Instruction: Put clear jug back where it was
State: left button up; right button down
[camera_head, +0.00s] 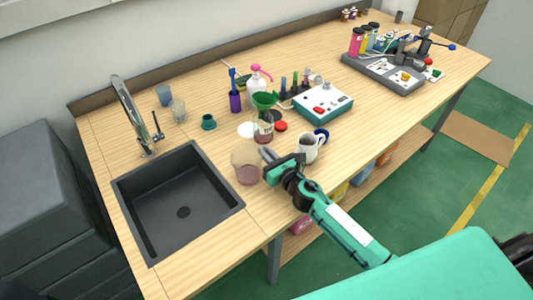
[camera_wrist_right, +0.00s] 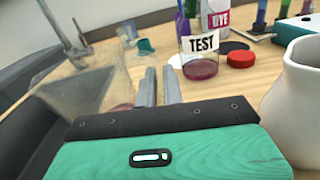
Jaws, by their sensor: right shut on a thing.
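The clear jug (camera_head: 247,168), with some pinkish liquid low in it, is just right of the sink in the head view. In the right wrist view the jug (camera_wrist_right: 98,88) is a see-through shape on the left, beside the fingers. My right gripper (camera_head: 268,156) reaches it from the right and is shut on it, apparently at its handle side; the exact grip is hard to see. The fingers (camera_wrist_right: 158,87) are close together in the wrist view. I cannot tell whether the jug's base touches the table. My left gripper is not in view.
A white pitcher (camera_head: 308,149) stands close to the right of my gripper. A beaker labelled TEST (camera_wrist_right: 200,55) and a red lid (camera_wrist_right: 240,59) are behind. The dark sink (camera_head: 180,208) is open on the left. Bare wood (camera_head: 215,150) lies between sink and beaker.

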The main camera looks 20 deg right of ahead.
jog(key=shift+f, duration=0.1)
jog(key=c, duration=1.5)
grip_release()
jog(key=shift+c, duration=0.2)
jog(key=shift+s, duration=0.1)
jog(key=b+v, duration=0.2)
jog(key=v, duration=0.8)
jog(key=shift+b+v, duration=0.4)
jog(key=shift+v, duration=0.55)
